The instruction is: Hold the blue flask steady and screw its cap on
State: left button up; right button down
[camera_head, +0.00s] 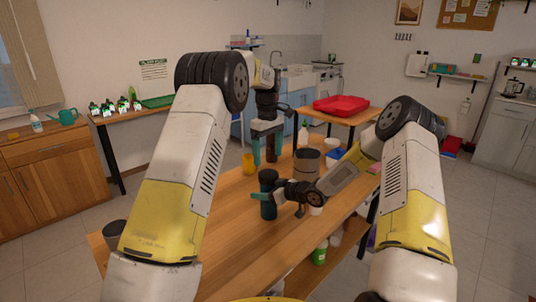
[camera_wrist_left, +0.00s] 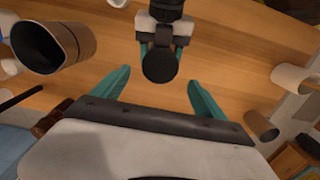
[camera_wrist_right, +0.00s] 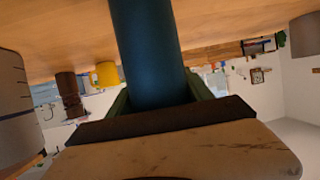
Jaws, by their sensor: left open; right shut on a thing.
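The blue flask (camera_head: 268,207) stands upright near the middle of the wooden table. My right gripper (camera_head: 266,196) is shut around its side; the flask body fills the right wrist view (camera_wrist_right: 148,45) between the fingers. The flask's top is dark and round in the left wrist view (camera_wrist_left: 160,65); I cannot tell whether that is the cap or the open mouth. My left gripper (camera_head: 266,152) is open, fingers pointing down, above and beyond the flask in the head view. Nothing shows between its fingers in the left wrist view (camera_wrist_left: 160,94). No separate cap is clearly visible.
A large grey-brown canister (camera_head: 307,163) stands beyond the flask to the right. A yellow mug (camera_head: 248,163) and a dark brown mill (camera_wrist_right: 70,95) stand farther back. A white cup (camera_head: 315,210) is near my right gripper. The table's left front is mostly clear.

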aim_at(268, 173)
pick_arm(q)
jog(key=shift+f, duration=4.05)
jog(key=c, duration=1.5)
jog(key=shift+o, duration=0.2)
jog(key=m, duration=0.6)
jog(key=shift+m, duration=0.3)
jog(key=o, duration=1.5)
jog(key=shift+o, duration=0.2)
